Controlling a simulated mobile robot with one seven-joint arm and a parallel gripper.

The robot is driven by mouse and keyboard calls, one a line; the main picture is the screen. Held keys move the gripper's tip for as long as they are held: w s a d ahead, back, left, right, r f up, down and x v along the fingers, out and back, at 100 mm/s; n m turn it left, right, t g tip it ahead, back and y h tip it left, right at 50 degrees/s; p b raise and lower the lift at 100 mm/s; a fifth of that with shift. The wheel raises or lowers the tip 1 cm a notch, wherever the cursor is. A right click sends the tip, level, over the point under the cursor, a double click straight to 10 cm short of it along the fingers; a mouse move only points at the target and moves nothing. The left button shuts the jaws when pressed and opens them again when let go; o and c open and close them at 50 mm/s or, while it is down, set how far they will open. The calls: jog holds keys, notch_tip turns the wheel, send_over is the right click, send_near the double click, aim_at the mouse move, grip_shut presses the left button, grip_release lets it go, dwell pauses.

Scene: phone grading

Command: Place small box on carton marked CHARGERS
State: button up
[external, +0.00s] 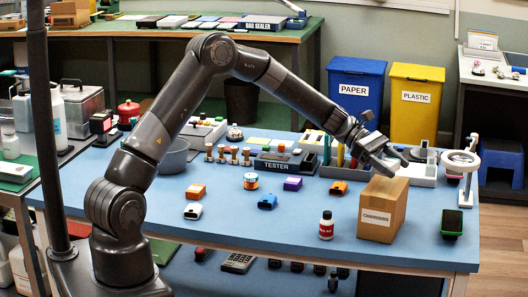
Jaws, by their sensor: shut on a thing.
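The carton (382,208) is a brown cardboard box with a white label, standing upright near the right front of the blue table (262,222). The label seems to read CHARGERS. My gripper (388,162) is just above the carton's top in the picture, pointing down and to the right. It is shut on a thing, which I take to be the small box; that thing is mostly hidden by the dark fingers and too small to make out. I cannot tell whether it touches the carton.
Small orange (338,188) and purple (293,183) items lie mid-table.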

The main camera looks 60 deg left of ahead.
aim_at(390, 187)
jog(key=shift+f, duration=1.95)
jog(key=shift+f, duration=0.2)
jog(key=o, duration=1)
